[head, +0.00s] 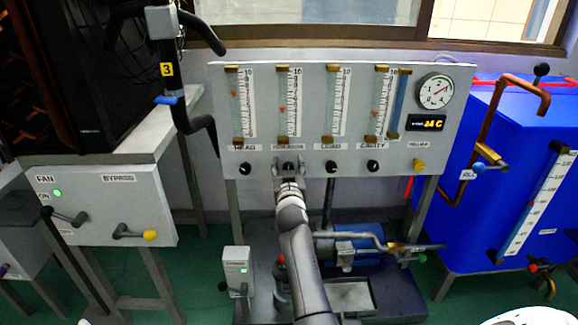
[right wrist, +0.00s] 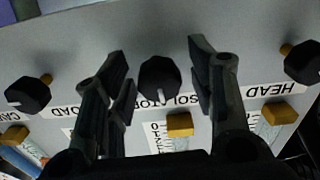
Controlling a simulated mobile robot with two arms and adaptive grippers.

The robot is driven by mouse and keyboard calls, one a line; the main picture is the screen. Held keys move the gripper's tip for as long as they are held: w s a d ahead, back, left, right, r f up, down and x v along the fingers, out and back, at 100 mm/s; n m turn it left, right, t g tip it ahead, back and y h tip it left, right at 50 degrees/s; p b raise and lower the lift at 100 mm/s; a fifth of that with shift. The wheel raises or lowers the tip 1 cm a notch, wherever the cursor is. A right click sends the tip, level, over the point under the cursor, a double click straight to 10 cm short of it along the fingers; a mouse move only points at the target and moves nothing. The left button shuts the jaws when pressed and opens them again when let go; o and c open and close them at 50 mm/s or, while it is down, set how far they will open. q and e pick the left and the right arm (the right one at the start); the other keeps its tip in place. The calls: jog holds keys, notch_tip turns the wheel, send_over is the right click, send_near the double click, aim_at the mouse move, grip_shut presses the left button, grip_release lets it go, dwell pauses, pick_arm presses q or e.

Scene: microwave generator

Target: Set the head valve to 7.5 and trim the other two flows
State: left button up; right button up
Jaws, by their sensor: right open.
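The grey flow panel (head: 215,120) stands ahead with several upright flow tubes in a row. The head tube (head: 235,100) is at the far left, with the black head knob (head: 245,168) below it. My right gripper (head: 289,183) is at the second knob from the left. In the right wrist view, which is upside down, its open fingers (right wrist: 158,75) stand on either side of the black isolator knob (right wrist: 160,80); contact cannot be told. The head knob (right wrist: 303,62) is free at the right there. The load knob (head: 331,168) and cavity knob (head: 373,167) are clear. My left gripper is out of view.
A round gauge (head: 435,92), a 24 C display (head: 426,123) and a yellow knob (head: 418,165) are at the panel's right. A fan box (head: 100,205) stands left, a blue tank (head: 490,200) right. A blue pump (head: 355,250) sits below.

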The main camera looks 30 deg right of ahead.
jog(key=c, duration=1)
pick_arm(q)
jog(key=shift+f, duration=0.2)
pick_arm(e)
jog(key=shift+n, duration=0.3)
jog(key=o, duration=1)
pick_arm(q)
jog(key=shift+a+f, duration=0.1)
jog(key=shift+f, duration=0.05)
pick_arm(e)
jog(key=shift+m, duration=0.4)
